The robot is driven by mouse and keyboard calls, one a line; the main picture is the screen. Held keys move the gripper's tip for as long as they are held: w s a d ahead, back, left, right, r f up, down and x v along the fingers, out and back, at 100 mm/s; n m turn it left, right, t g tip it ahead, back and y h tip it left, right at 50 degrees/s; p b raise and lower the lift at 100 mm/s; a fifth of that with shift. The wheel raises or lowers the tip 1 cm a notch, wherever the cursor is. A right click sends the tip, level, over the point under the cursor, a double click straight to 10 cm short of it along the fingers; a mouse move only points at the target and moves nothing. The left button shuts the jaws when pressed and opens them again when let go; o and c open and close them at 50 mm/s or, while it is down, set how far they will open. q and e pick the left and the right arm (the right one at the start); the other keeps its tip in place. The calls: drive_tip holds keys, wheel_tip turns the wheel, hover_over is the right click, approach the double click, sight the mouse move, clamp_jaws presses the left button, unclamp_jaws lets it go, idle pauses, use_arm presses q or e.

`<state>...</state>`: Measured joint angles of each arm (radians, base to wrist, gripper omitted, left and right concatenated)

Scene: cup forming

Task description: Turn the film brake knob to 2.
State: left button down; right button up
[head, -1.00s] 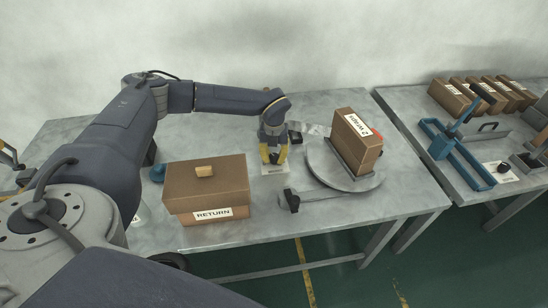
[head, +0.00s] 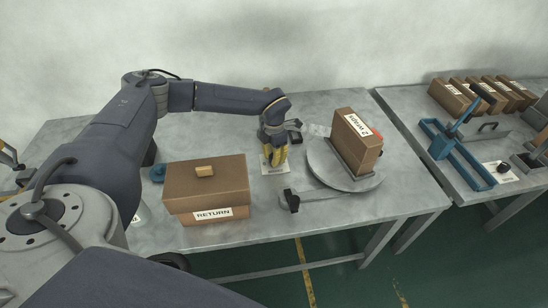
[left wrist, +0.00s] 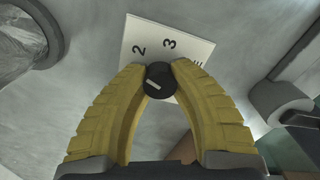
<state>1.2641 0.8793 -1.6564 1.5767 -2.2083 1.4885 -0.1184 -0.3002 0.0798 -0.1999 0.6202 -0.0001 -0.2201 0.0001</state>
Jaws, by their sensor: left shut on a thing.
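The film brake knob (left wrist: 162,76) is small, round and black with a short white mark, seen in the left wrist view. The mark lies slanted left of the knob's centre, and I cannot tell that it lines up with a numeral. The knob stands on a white label plate (left wrist: 186,47) with "2" and "3" readable; other print is partly hidden by a finger. My left gripper (left wrist: 160,83) is shut on the knob, one yellow finger on each side. In the head view, the left gripper (head: 275,160) is over the plate (head: 277,170) and hides the knob. My right gripper is not in view.
A brown RETURN box (head: 180,183) stands left of the left gripper. A round turntable (head: 322,170) with an upright brown carton (head: 352,140) is to its right. A dark-ended bar (head: 292,200) lies in front. A second table holds a blue frame (head: 470,170) and several cartons.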

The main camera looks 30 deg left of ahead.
use_arm(q)
drive_tip(key=shift+m, duration=0.7)
drive_tip(key=c, duration=1)
unclamp_jaws()
drive_tip(key=shift+o, duration=0.2)
wheel_tip(320, 180, up, 12)
